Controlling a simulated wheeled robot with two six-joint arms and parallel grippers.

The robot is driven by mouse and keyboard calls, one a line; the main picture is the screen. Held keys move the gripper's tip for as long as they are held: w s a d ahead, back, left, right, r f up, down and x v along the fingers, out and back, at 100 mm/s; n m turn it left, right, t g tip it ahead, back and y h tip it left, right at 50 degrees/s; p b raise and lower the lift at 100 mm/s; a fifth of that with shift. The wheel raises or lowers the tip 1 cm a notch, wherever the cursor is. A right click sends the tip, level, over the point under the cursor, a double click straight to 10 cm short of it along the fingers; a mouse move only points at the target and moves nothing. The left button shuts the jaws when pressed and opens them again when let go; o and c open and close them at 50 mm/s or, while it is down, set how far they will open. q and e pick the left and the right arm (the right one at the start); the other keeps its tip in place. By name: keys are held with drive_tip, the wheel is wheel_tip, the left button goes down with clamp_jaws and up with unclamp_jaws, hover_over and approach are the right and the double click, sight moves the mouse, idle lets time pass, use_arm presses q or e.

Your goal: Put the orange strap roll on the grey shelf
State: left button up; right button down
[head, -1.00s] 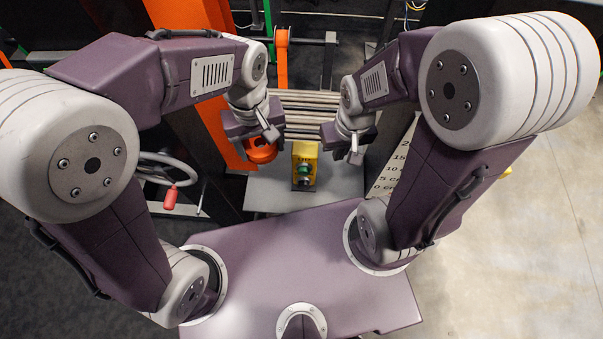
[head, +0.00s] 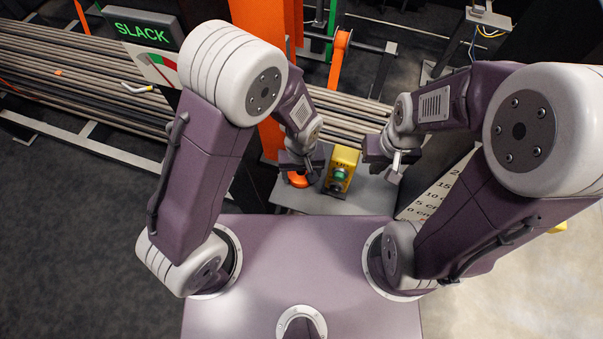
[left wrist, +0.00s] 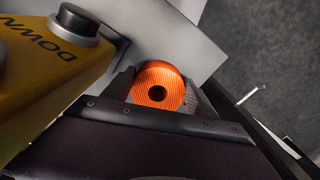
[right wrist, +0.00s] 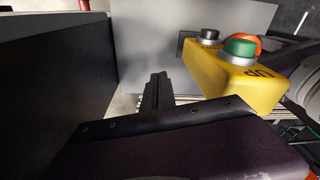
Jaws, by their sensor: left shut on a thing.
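My left gripper (head: 298,170) is shut on the orange strap roll (head: 298,181), left of the yellow button box in the head view. The roll is a ribbed ring with a hole, between both fingers in the left wrist view (left wrist: 158,85). The grey shelf (head: 345,198) is a flat plate behind the roll in the left wrist view (left wrist: 190,40). I cannot tell whether the roll touches it. My right gripper (head: 390,168) is right of the button box; its fingers (right wrist: 158,92) look closed together and empty.
The yellow button box (head: 341,168) with a green button stands at the shelf's back, close beside both grippers. Grey bars (head: 345,122) run behind it. A scale board (head: 435,195) stands at the right. A SLACK sign (head: 143,30) is at the back left.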

use_arm(q)
drive_tip(key=shift+f, duration=0.1)
drive_tip(key=o, duration=1.5)
drive_tip(key=shift+r, duration=0.25)
wheel_tip(320, 180, up, 12)
drive_tip(key=shift+f+p, duration=0.1)
drive_tip(key=shift+p, duration=0.25)
drive_tip(key=shift+s, duration=0.1)
